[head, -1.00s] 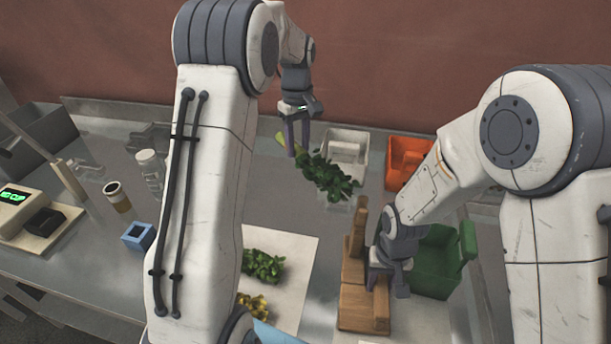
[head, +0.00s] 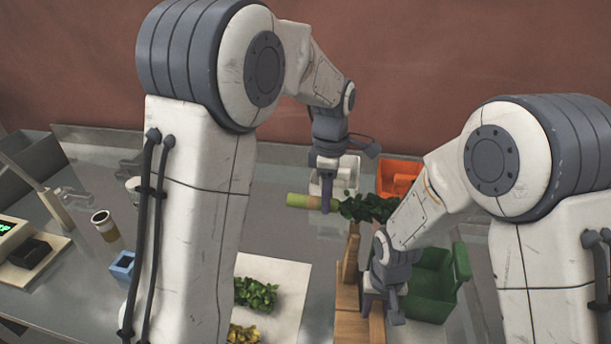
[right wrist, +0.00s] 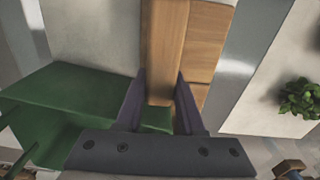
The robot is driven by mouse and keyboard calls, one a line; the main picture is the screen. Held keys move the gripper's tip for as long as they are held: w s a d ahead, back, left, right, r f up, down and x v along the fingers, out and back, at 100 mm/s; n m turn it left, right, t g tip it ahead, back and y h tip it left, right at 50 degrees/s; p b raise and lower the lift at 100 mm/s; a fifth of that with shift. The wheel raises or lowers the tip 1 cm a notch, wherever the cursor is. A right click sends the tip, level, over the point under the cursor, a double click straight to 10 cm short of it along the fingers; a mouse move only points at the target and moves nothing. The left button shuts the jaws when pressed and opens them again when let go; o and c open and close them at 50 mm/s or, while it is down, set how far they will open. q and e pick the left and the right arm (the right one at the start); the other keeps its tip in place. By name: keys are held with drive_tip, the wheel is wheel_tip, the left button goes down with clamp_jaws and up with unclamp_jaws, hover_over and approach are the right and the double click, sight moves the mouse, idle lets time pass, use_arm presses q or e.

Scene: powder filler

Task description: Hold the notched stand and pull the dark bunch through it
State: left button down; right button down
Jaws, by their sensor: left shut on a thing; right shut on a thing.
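The dark bunch (head: 368,207) has dark green leaves and a pale green stalk (head: 300,200). My left gripper (head: 326,204) is shut on the stalk and holds the bunch roughly level, leaves to the right. The leaves are behind the top of the wooden notched stand (head: 349,258); whether they touch it I cannot tell. My right gripper (head: 383,308) is shut on the stand, which stands on the table. In the right wrist view the stand (right wrist: 168,50) is between the two fingers of the right gripper (right wrist: 160,100). The notch is not clear.
A green bin (head: 432,290) is right beside the stand. A white bin (head: 347,172) and an orange bin (head: 397,178) are behind the bunch. A pale mat (head: 285,300) with a green leafy bunch (head: 256,294) and a yellow one (head: 243,334) lies left of the stand.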

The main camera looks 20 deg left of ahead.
use_arm(q)
drive_tip(key=s+d, duration=0.1)
drive_tip(key=d+n, duration=0.1)
drive_tip(key=d, duration=0.1)
drive_tip(key=shift+s, duration=0.4)
drive_tip(key=shift+f, duration=0.1)
drive_tip(key=shift+f, duration=3.5)
drive_tip(key=s+a, duration=0.4)
drive_tip(key=a, duration=1)
drive_tip(key=shift+a, duration=0.3)
drive_tip(key=shift+a, duration=0.1)
drive_tip(key=shift+r, duration=0.1)
wheel_tip(320, 180, up, 7)
drive_tip(key=a, duration=0.2)
drive_tip(key=shift+s, duration=0.3)
